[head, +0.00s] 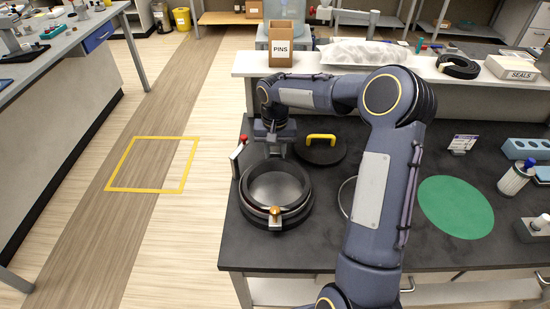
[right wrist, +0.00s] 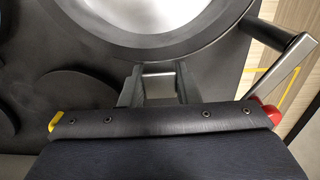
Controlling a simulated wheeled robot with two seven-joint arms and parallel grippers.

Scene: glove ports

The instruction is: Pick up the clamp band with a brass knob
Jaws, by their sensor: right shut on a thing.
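The clamp band (head: 257,214) is a dark ring around the round glove port (head: 274,187) on the black bench. Its brass knob (head: 275,212) is on the near side. My right gripper (head: 276,148) points down at the port's far side, opposite the knob. In the right wrist view, its fingers (right wrist: 158,86) are shut on a small bright metal piece at the dark rim, which looks like part of the band. The contact is partly hidden. I cannot tell whether the band is lifted. My left gripper is not in view.
A metal lever with a red tip (head: 243,139) stands at the port's far left. A black lid with a yellow handle (head: 320,150) lies right of the gripper. A thin ring (head: 345,197) is partly behind my arm. A green disc (head: 455,207) lies farther right.

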